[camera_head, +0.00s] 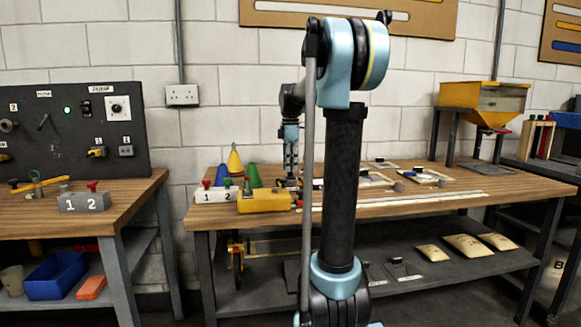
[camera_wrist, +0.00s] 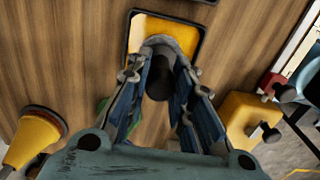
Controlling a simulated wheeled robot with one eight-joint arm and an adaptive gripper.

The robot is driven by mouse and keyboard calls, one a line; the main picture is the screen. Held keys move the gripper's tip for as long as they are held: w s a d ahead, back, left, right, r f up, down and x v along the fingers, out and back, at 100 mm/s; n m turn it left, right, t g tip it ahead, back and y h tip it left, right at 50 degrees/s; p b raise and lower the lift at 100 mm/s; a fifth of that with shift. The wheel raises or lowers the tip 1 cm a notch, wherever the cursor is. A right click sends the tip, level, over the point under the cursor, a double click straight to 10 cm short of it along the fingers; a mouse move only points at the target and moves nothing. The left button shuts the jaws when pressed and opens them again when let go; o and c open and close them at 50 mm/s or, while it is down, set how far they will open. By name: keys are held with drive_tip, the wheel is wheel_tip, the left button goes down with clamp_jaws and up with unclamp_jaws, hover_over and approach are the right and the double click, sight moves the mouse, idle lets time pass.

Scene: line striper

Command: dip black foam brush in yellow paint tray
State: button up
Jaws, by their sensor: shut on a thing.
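In the wrist view, the yellow paint tray (camera_wrist: 182,35) has a dark rim and lies on the wooden bench top. My gripper (camera_wrist: 160,75) is shut on a dark, rounded piece (camera_wrist: 158,84), which I take to be the black foam brush. The held piece overlaps the near part of the tray in the picture. Its lower end is hidden, so I cannot tell whether it touches the paint. In the head view, my gripper (camera_head: 291,178) points down over the back left of the bench, partly beside my arm. The tray is not clearly visible there.
Yellow (camera_head: 235,161), blue and green cones stand left of my gripper. Flat trays and white strips (camera_head: 420,201) lie to the right, before a yellow hopper (camera_head: 484,98).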

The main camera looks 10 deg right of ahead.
drive_tip(key=shift+f, duration=0.4)
idle(0.5)
idle(0.5)
drive_tip(key=shift+r, duration=2.25)
